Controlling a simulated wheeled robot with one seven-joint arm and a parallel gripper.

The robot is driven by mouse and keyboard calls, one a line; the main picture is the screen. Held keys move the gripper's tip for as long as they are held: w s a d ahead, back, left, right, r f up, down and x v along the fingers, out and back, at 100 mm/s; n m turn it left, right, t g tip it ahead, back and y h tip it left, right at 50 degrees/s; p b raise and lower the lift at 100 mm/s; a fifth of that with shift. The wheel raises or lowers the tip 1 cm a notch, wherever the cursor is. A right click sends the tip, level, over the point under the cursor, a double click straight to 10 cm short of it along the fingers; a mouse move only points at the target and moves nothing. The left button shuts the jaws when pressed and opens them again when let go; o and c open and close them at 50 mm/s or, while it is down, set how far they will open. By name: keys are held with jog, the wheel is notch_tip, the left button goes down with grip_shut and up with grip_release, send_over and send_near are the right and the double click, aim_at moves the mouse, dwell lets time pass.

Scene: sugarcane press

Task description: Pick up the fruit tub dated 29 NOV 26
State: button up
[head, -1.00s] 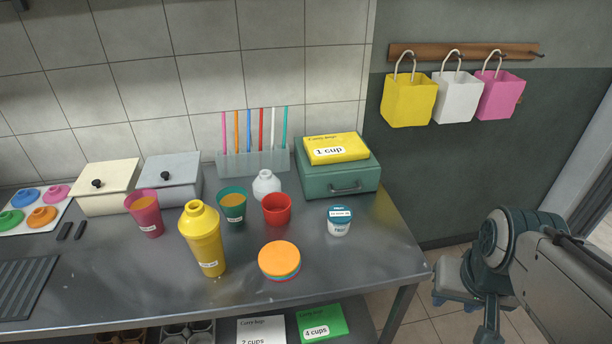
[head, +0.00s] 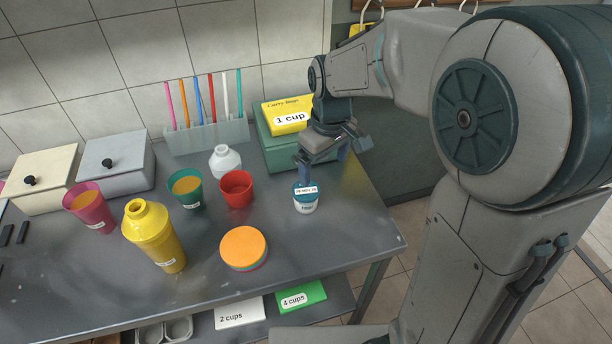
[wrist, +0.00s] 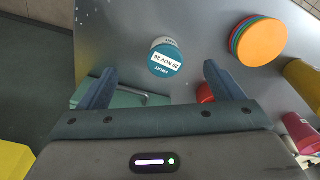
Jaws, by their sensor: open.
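The fruit tub (head: 306,199) is a small white cup with a teal lid, standing upright on the steel counter near its right end. In the wrist view the tub (wrist: 165,58) shows its lid with a white label reading 29 NOV 26 and the word FRUIT. My gripper (head: 325,172) is above and slightly behind the tub, fingers pointing down. In the wrist view my gripper (wrist: 163,82) has its two fingers wide apart, with nothing between them. The tub appears beyond the fingertips, roughly centred between them, and not held.
A red cup (head: 236,190) and a stack of coloured lids (head: 244,248) stand left of the tub. A teal box (head: 276,152) with a yellow carry-bag pack (head: 287,117) is behind it. The counter (head: 345,235) is clear to the tub's right.

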aim_at(304, 190)
jog(key=w+a+f+n, duration=0.1)
jog(key=a, duration=0.1)
jog(key=w+a+f+n, duration=0.1)
jog(key=w+a+f, duration=0.1)
jog(key=shift+w+a+f+n, duration=0.1)
jog(key=shift+w+a+n, duration=0.1)
jog(key=shift+n, duration=0.1)
notch_tip(304, 190, down, 8)
jog(key=shift+r, duration=0.1)
jog(key=shift+w+d+f+p, duration=0.15)
jog(key=shift+f+p, duration=0.1)
jog(key=shift+f, duration=1.2)
jog(key=shift+d+f+p, duration=0.1)
jog(key=shift+f+p, duration=0.15)
jog(key=shift+f, duration=1.2)
jog(key=c, duration=1.2)
